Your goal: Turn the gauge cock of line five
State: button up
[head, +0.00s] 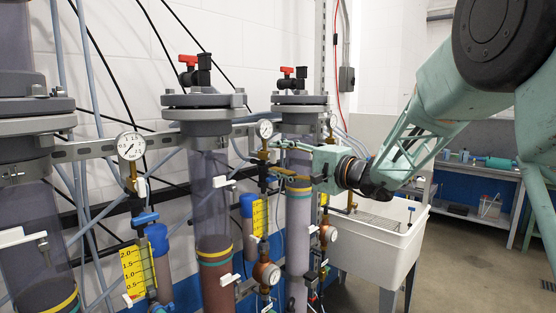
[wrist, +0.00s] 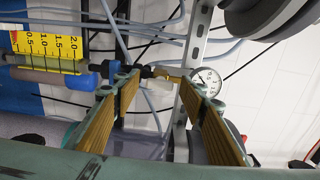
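My gripper (head: 274,158) is open, with tan-padded fingers pointing left toward the middle line's gauge assembly. In the wrist view my gripper (wrist: 158,82) has a wide gap between its fingers and nothing clasped. A round white gauge (head: 265,129) tops a brass stem (head: 263,151); the gauge (wrist: 207,82) is by the right finger in the wrist view. The brass cock body (wrist: 172,74) and a small pale lever (wrist: 152,94) show beyond and between the fingers. In the head view the fingers partly hide this area. I cannot read a line number.
Clear columns (head: 212,225) with grey flanges stand close on both sides. A yellow scale (head: 258,217) and a copper-coloured fitting (head: 266,273) are below the gauge. Another gauge (head: 131,146) is at left. A white sink (head: 385,235) stands behind at right.

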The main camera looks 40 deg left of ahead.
jog(key=d, duration=1.2)
jog(key=shift+s, duration=0.4)
dwell(0.3)
jog(key=s+d+f+n+g+h, duration=0.1)
jog(key=s+d+h, duration=0.2)
jog(key=s+d, duration=0.7)
jog(key=s+d+n+h, duration=0.1)
jog(key=s+d+h, duration=0.2)
jog(key=s+d, duration=0.7)
jog(key=s+d+f+t+h, duration=0.1)
jog(key=s+d+f+h, duration=0.2)
jog(key=s+d, duration=0.4)
jog(key=s+d+f+t+h, duration=0.1)
jog(key=s+d+f+h, duration=0.3)
jog(key=d, duration=2)
jog(key=s+d+f+m+t+h, duration=0.1)
jog(key=s+d+f+h, duration=0.3)
jog(key=s+d, duration=0.6)
jog(key=d+h, duration=0.1)
jog(key=d, duration=0.4)
jog(key=shift+s+d+f+t+p, duration=0.15)
jog(key=shift+s+t+p, duration=0.1)
jog(key=shift+t+p, duration=0.15)
